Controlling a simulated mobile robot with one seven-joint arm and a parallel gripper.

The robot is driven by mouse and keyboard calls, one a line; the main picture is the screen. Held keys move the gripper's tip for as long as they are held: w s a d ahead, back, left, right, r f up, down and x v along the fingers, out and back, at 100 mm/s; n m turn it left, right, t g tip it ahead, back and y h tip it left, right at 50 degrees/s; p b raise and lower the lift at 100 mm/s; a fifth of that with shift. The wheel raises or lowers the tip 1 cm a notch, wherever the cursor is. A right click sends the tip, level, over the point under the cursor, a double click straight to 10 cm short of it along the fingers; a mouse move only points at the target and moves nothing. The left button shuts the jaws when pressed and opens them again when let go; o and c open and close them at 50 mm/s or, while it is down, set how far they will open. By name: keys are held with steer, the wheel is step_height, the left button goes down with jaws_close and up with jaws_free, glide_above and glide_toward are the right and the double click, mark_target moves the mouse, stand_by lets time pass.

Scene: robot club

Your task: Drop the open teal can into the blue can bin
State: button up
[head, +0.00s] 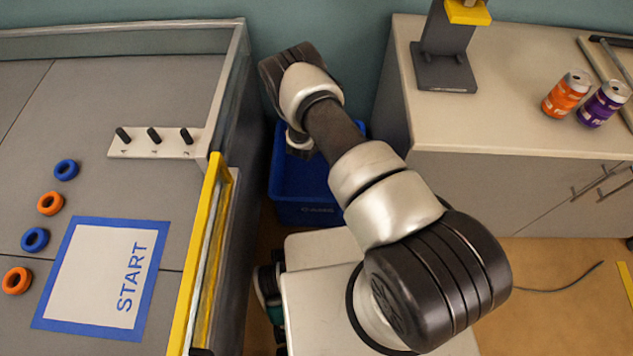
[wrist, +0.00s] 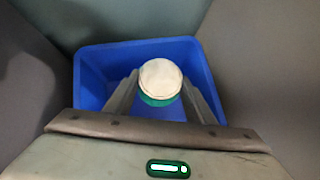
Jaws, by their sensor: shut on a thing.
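The blue can bin (head: 304,211) stands on the floor between the grey game table and the light cabinet, partly hidden by my arm. It also shows in the wrist view (wrist: 92,68), below and around my fingers. My gripper (wrist: 160,88) is shut on the teal can (wrist: 159,99), whose pale round end faces the camera with a teal edge below it. The can appears over the bin's opening in the wrist view; its height above the bin is unclear. In the head view my arm hides the can and the fingertips.
The game table (head: 100,90) with a yellow-edged rail (head: 200,260) is left of the bin. The cabinet (head: 480,120) is right, with an orange can (head: 566,94) and a purple can (head: 604,104) on top. A wall is behind the bin.

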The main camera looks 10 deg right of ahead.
step_height(320, 180, down, 4)
steer(key=b, duration=0.2)
steer(key=shift+f+b, duration=0.2)
steer(key=shift+b, duration=0.2)
steer(key=o, duration=1.2)
steer(key=shift+r, duration=0.1)
steer(key=p+v, duration=0.5)
steer(key=v, duration=1.2)
steer(key=shift+s+a+r+p, duration=0.1)
steer(key=shift+a+p, duration=0.05)
steer(key=shift+p, duration=0.15)
